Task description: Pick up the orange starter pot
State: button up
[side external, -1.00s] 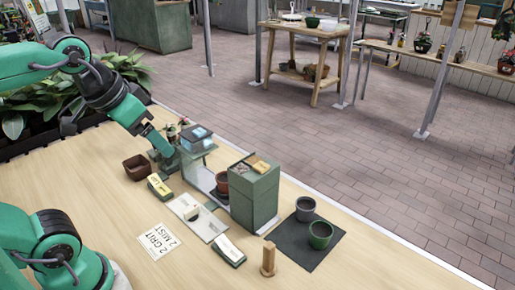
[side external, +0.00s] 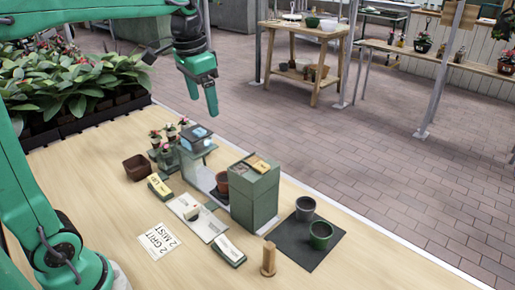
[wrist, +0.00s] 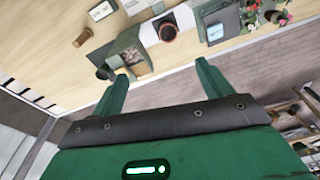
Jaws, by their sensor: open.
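The orange starter pot (side external: 222,184) is a small terracotta-coloured pot with dark contents. It stands upright on the pale base between the grey-green dispenser with a blue top (side external: 196,139) and the tall green box (side external: 255,194), which hides part of it. In the wrist view the pot (wrist: 168,33) shows beyond the fingertips. My gripper (side external: 203,100) is open and empty, high above and behind the dispenser, well apart from the pot. Its two green fingers are spread in the wrist view (wrist: 161,75).
A grey pot (side external: 305,208) and a green pot (side external: 320,233) stand on a dark mat. A brown square pot (side external: 137,167), small flowering plants (side external: 169,138), labelled blocks and a wooden peg (side external: 268,259) are nearby.

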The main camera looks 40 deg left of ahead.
jog(key=w+f, duration=0.1)
jog(key=w, duration=0.2)
jog(key=g, duration=0.2)
send_over(225, 179)
jog(key=shift+m, duration=0.4)
jog(key=f, duration=2)
jog(key=shift+d+f, duration=0.2)
jog(key=shift+f, duration=0.95)
jog(key=shift+f, duration=0.15)
jog(key=shift+a+f, duration=0.15)
jog(key=shift+f, duration=2.3)
jog(key=shift+c, duration=0.5)
jog(key=c, duration=1)
jog(key=shift+r, duration=0.15)
jog(key=shift+c, duration=0.2)
